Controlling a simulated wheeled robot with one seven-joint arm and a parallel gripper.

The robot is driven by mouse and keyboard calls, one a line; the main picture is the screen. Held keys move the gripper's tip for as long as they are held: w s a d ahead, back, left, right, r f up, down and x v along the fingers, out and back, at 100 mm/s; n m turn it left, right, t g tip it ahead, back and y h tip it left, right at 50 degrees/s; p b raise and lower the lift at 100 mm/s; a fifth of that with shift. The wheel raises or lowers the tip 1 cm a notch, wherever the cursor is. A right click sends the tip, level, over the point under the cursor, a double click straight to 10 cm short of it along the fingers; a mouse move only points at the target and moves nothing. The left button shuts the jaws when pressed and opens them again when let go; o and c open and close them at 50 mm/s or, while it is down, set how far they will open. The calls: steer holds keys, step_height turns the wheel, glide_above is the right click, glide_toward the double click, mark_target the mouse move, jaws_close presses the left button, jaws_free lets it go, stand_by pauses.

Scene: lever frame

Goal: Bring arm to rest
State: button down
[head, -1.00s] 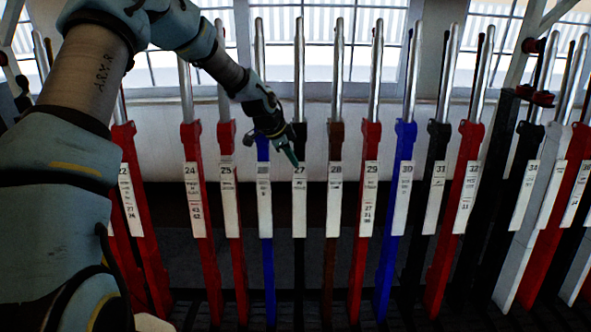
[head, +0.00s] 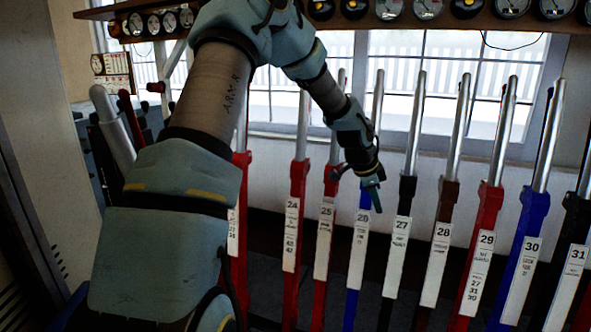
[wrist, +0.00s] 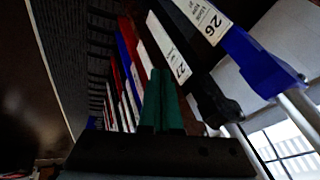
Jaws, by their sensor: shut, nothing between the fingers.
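My arm (head: 213,95) reaches up from the lower left and bends over to the right in the head view. My gripper (head: 375,197) hangs at its end, in front of the blue lever 26 (head: 359,250), fingers pointing down. Its green fingers (wrist: 160,102) are together and empty in the wrist view. Black lever 27 (head: 397,240) stands just to its right, red lever 25 (head: 324,237) to its left. I cannot tell whether the gripper touches a lever.
A row of upright levers spans the view, with red lever 24 (head: 292,230), brown lever 28 (head: 438,240) and blue lever 30 (head: 523,250) among them. A shelf of dials (head: 428,8) runs above, before a window (head: 450,100). A wall or cabinet (head: 40,130) stands at the left.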

steer(key=s+a+r+n+y, duration=0.1)
steer(key=s+a+n, duration=0.5)
steer(key=a, duration=0.5)
steer(key=s+a+r+n+y+p, duration=0.1)
steer(key=s+a+n, duration=0.4)
steer(key=a, duration=0.6)
steer(key=s+a+r+n+y, duration=0.2)
steer(key=s+a+n, duration=0.4)
steer(key=a, duration=0.5)
steer(key=shift+s+a+r+n, duration=0.3)
steer(key=shift+s+a+n, duration=0.1)
steer(key=shift+n, duration=0.5)
steer(key=shift+w, duration=0.1)
